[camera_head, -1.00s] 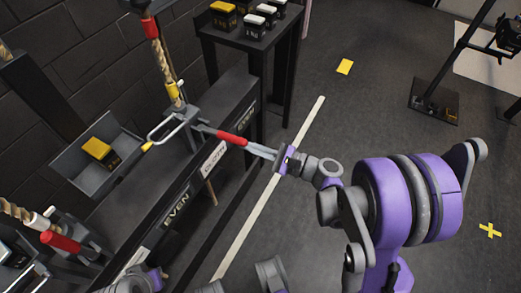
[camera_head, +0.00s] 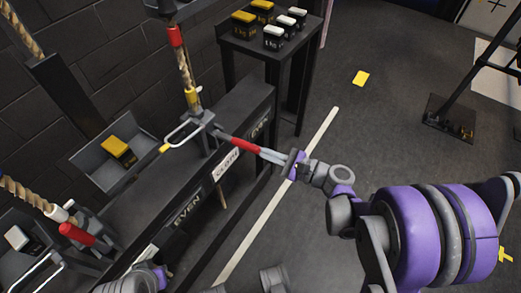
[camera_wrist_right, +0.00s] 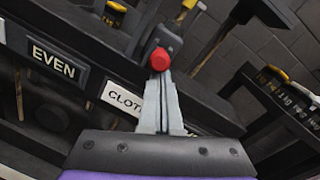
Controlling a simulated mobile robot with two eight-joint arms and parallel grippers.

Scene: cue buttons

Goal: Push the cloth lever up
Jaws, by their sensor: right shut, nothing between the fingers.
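The cloth lever has a red handle (camera_head: 243,145) that sticks out to the right from its grey bracket, above the CLOTH label (camera_head: 226,162). My right gripper (camera_head: 262,153) is shut and empty, with its fingertips at the outer end of the red handle. In the right wrist view the handle's red end (camera_wrist_right: 159,60) sits just at the tips of the shut fingers (camera_wrist_right: 162,82). Whether they touch it I cannot tell. Part of my left arm shows at the bottom left of the head view, but no left fingers can be made out.
A grey tray with a yellow-topped block (camera_head: 119,148) lies left of the lever. Another red-handled lever (camera_head: 76,233) is at the lower left. A black stand (camera_head: 247,46) with several small boxes stands behind.

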